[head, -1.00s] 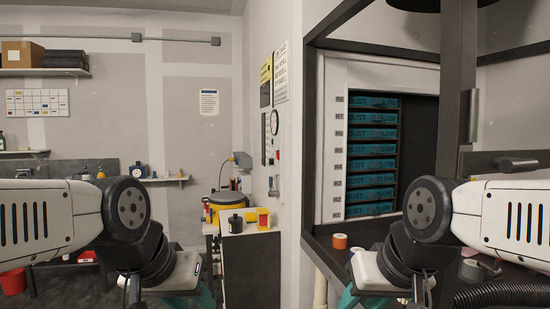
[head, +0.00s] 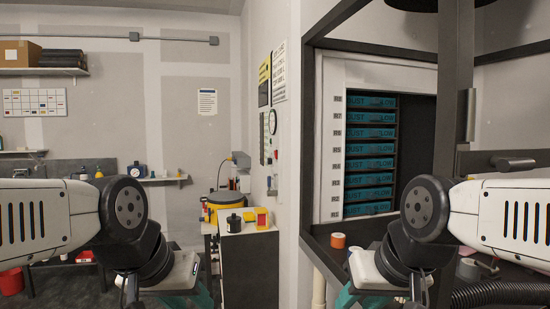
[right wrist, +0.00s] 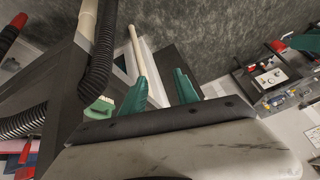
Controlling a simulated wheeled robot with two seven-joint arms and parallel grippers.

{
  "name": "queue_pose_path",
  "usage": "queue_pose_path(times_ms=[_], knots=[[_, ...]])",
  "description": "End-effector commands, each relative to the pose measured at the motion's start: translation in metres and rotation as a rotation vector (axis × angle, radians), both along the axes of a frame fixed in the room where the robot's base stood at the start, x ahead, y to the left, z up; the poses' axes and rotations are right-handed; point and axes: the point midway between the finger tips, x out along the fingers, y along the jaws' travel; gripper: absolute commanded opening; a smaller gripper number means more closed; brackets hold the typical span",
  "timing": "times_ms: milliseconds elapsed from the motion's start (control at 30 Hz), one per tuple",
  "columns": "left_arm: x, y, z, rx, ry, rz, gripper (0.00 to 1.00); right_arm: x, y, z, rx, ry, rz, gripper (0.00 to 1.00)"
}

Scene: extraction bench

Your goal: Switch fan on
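The fan and its switch cannot be made out for certain. The extraction bench frame (head: 309,160) stands at the right in the head view, with a rack of teal filter drawers (head: 370,150) behind it. My right gripper (right wrist: 160,92) shows two green fingers apart with nothing between them in the right wrist view.
A dark ribbed hose (head: 495,293) and an orange roll (head: 338,241) lie on the bench. The hose also shows in the right wrist view (right wrist: 100,60). Signs and a round dial (head: 272,122) hang on the wall.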

Motion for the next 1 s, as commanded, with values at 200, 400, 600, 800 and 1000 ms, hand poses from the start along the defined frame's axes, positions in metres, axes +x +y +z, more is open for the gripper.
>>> queue_pose_path(times_ms=[200,400,600,800,1000], knots=[[0.0000,0.0000,0.0000,0.000,0.000,0.000,0.36,0.0000,0.0000,0.0000,0.000,0.000,0.000,0.36],[0.0000,0.0000,0.0000,0.000,0.000,0.000,0.36,0.0000,0.0000,0.0000,0.000,0.000,0.000,0.21],[0.0000,0.0000,0.0000,0.000,0.000,0.000,0.36,0.0000,0.0000,0.0000,0.000,0.000,0.000,0.00],[0.0000,0.0000,0.0000,0.000,0.000,0.000,0.36,0.0000,0.0000,0.0000,0.000,0.000,0.000,0.00],[0.0000,0.0000,0.0000,0.000,0.000,0.000,0.36,0.0000,0.0000,0.0000,0.000,0.000,0.000,0.00]])
